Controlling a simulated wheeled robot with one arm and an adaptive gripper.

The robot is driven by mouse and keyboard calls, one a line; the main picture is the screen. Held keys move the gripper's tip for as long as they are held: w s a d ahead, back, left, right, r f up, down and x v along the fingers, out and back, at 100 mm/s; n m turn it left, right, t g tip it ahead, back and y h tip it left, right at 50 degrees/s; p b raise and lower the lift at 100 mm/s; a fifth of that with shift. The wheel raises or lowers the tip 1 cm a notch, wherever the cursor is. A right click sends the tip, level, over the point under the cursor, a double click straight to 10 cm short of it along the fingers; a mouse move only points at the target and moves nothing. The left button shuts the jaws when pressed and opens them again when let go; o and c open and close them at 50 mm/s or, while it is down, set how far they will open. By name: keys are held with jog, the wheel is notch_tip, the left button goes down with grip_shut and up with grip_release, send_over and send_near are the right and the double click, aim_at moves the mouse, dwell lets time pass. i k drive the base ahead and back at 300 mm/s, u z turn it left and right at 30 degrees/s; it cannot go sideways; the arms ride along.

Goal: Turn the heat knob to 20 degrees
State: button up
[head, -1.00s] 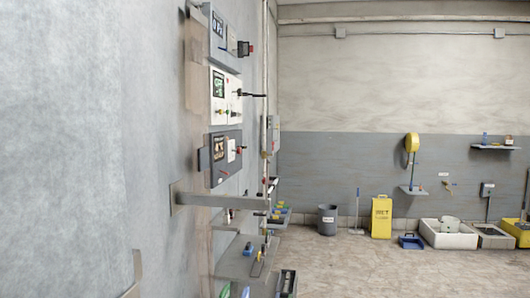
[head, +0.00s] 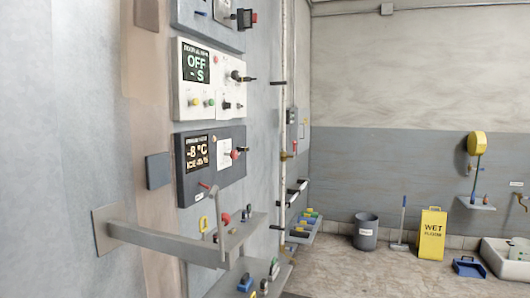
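The left wall carries a stack of control panels. The white panel (head: 187,107) has a display reading "OFF" above what looks like "-S", a black knob or lever (head: 240,76) at its upper right, and small yellow and green buttons. The dark panel (head: 184,190) below it shows "-8 °C" and a line starting with "ICE", with a red-tipped control (head: 235,154) on its white plate. A third panel at the top is cut off by the frame edge. I cannot read which control is the heat knob. My gripper is not in view.
A grey bar (head: 160,239) on a wall plate juts out below the panels. Shelves with small items (head: 302,228) line the wall. A grey bin (head: 366,234), a yellow wet-floor sign (head: 432,236) and a white basin (head: 505,262) stand at the back.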

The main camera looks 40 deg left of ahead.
aim_at(234, 153)
jog(key=u, duration=0.3)
jog(key=i, duration=1.6)
jog(key=u, duration=1.7)
jog(key=i, duration=0.9)
jog(key=u, duration=0.8)
